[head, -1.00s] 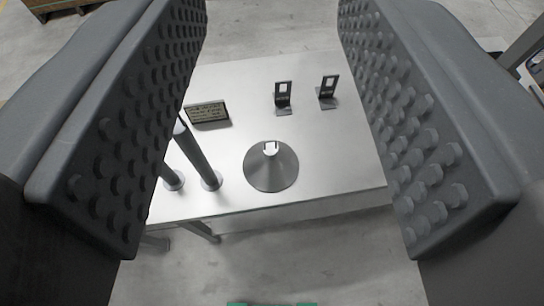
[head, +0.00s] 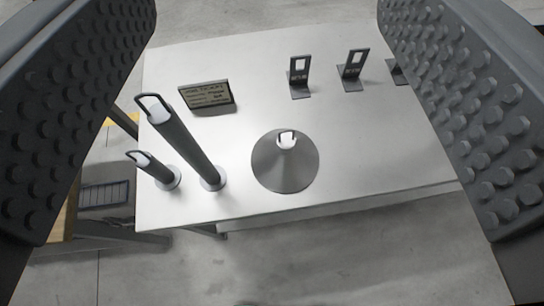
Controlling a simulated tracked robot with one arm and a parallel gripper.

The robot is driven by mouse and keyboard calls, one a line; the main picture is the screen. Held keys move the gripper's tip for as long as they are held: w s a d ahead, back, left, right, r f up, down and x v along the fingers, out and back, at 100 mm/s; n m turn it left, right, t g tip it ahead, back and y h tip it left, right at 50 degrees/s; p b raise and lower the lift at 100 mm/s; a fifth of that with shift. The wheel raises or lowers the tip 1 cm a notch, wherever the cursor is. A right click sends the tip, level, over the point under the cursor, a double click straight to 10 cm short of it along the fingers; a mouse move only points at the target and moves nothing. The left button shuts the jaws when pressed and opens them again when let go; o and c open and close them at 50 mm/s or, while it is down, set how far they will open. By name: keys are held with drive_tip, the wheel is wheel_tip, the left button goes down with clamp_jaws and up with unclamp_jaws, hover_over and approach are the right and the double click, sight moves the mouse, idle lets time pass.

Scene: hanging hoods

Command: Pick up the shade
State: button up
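The shade (head: 284,165) is a grey cone with a white top and a small dark loop handle. It stands upright on the white table (head: 340,150), near its front edge, in the head view. My gripper (head: 308,215) is wide open, with one studded finger at the left of the picture and one at the right. The shade shows between the fingers but farther off and lower, and nothing is held.
Two grey posts with loop tops, one tall (head: 188,140) and one short (head: 150,166), stand left of the shade. A small sign (head: 207,97) stands behind them. Several dark brackets (head: 299,78) stand at the back. The table between shade and brackets is clear.

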drive_tip(key=w+a+f+g+b, duration=0.1)
drive_tip(key=w+f+b, duration=0.2)
drive_tip(key=f, duration=1.1)
drive_tip(key=w+f+b, duration=0.3)
drive_tip(key=w+f, duration=0.1)
drive_tip(key=f, duration=0.9)
drive_tip(key=m+h+b, duration=0.1)
drive_tip(key=h+b, duration=0.1)
drive_tip(key=b, duration=0.2)
approach(286, 152)
drive_tip(key=x, duration=0.4)
drive_tip(key=b+x, duration=0.1)
drive_tip(key=x, duration=0.2)
drive_tip(key=shift+w+r, duration=0.2)
drive_tip(key=shift+f+b+x, duration=0.15)
drive_tip(key=shift+b+x, duration=0.3)
drive_tip(key=shift+x, duration=0.95)
drive_tip(key=shift+f+b+x, duration=0.1)
drive_tip(key=shift+b+x, duration=0.35)
drive_tip(key=shift+x, duration=0.95)
drive_tip(key=shift+s, duration=0.15)
clamp_jaws()
drive_tip(key=shift+r, duration=0.1)
